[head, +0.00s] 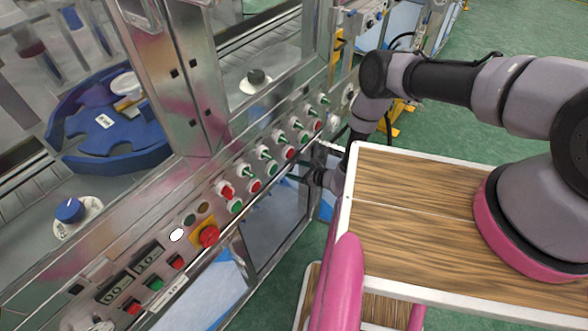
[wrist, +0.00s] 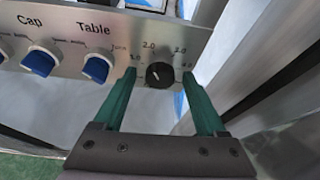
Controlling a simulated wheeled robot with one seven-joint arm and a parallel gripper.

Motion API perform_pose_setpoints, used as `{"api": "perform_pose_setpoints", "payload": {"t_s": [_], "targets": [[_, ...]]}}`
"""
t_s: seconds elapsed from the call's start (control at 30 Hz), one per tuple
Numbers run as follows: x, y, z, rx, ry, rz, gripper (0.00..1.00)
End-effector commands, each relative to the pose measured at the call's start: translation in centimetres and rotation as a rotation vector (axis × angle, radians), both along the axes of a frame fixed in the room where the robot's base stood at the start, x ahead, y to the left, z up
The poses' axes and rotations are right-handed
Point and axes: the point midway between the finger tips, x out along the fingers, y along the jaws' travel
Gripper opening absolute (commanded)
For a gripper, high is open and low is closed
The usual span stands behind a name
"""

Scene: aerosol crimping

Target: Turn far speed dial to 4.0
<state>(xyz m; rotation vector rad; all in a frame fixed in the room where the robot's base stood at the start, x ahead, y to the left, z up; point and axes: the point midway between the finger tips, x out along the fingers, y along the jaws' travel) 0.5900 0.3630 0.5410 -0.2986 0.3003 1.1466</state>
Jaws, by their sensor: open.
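In the wrist view a round black dial (wrist: 160,75) with printed numbers around it sits near the right end of a metal panel. Among the numbers, 2.0 and 3.0 show above it; a small pale mark on it seems to point up and left, between the lower numbers. My gripper (wrist: 160,77) is open, with one teal finger on each side of the dial. I cannot tell whether either finger touches it. In the head view my gripper (head: 296,178) is small and low beside the machine's front, and the dial cannot be made out there.
Blue knobs (wrist: 97,67) labelled Cap and Table sit left of the black dial. In the head view, the machine's front carries green and red switches (head: 266,153) and a red emergency button (head: 208,235).

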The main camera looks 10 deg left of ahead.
Motion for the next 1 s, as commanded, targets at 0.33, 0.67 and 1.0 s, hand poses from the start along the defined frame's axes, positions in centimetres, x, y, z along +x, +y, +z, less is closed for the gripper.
{"api": "perform_pose_setpoints", "payload": {"t_s": [0.33,0.67,1.0], "targets": [[-0.01,-0.02,0.02,0.0,0.0,0.0,0.0],[0.12,-0.12,0.01,0.047,0.114,-0.002,0.0],[0.03,-0.05,0.03,0.052,0.123,0.0,0.63]]}}
